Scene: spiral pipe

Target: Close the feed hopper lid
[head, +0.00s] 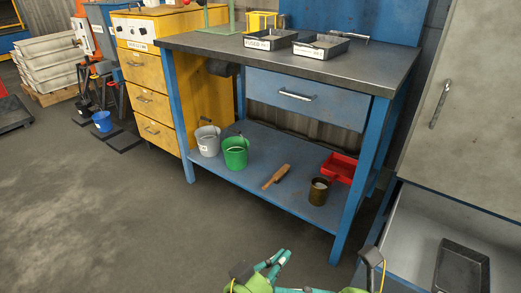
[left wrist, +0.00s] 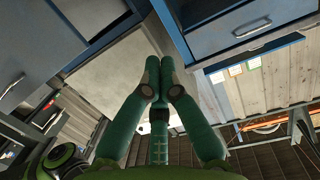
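A large light-grey panel with a bar handle (head: 452,75) stands raised at the right of the head view, above an open blue-edged bin (head: 405,225). It looks like the hopper lid, standing open; no label confirms this. My left gripper (head: 284,255) is low in the middle of the head view, left of the bin and apart from the panel. In the left wrist view its teal fingers (left wrist: 158,72) come together with nothing visible between them. My right gripper (head: 302,290) shows only in part at the bottom edge, so its opening is hidden.
A dark tray (head: 461,268) lies in the bin. A blue workbench (head: 375,160) stands left of it, with two buckets (head: 236,152), a red tray (head: 339,167) and a brown cup (head: 319,191) on its shelf. Yellow drawers (head: 147,70) stand farther left.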

